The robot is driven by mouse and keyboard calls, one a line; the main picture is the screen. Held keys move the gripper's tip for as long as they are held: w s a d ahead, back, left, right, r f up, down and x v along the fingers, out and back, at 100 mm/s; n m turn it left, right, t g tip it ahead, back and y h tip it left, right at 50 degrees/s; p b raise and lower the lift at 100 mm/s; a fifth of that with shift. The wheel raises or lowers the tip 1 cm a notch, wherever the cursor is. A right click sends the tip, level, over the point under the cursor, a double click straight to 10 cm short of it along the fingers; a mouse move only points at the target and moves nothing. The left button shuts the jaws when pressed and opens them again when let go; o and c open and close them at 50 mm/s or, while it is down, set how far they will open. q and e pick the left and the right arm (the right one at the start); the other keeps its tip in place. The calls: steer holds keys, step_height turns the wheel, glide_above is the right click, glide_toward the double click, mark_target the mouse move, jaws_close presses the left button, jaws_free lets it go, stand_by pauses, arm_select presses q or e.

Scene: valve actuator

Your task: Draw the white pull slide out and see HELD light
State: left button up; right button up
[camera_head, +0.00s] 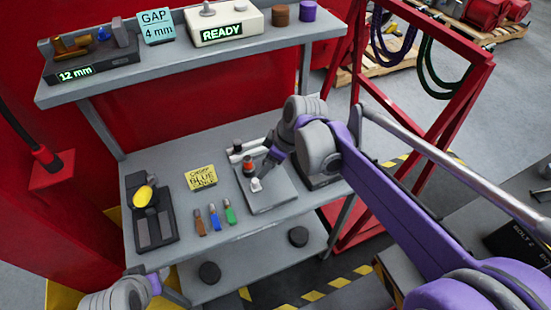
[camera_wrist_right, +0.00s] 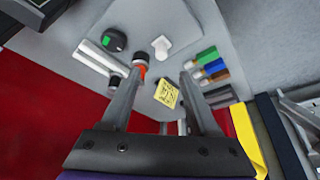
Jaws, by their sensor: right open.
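A small white pull piece (camera_head: 256,185) sits on a grey plate (camera_head: 282,197) on the workbench. It shows as a white T-shaped piece in the right wrist view (camera_wrist_right: 161,46). My right gripper (camera_head: 267,163) is just above and behind it in the head view. In the wrist view my right gripper (camera_wrist_right: 162,75) is open with nothing between the fingers, and the white piece lies beyond the fingertips. A lit sign on the shelf box (camera_head: 222,31) reads READY; no HELD light shows. My left gripper (camera_head: 160,278) is at the lower left, its fingers unclear.
A red-and-black knob (camera_head: 248,163) and white bars stand beside my right gripper. A yellow note (camera_head: 201,177), coloured markers (camera_head: 214,217) and a black fixture with a yellow part (camera_head: 146,196) are left of the plate. An upper shelf (camera_head: 190,54) spans the back.

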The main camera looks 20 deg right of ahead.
mark_target(255, 181)
steer(key=x, duration=1)
steer(key=shift+a+f+b, duration=0.1)
steer(key=shift+f+b, duration=0.25)
steer(key=shift+b, duration=0.05)
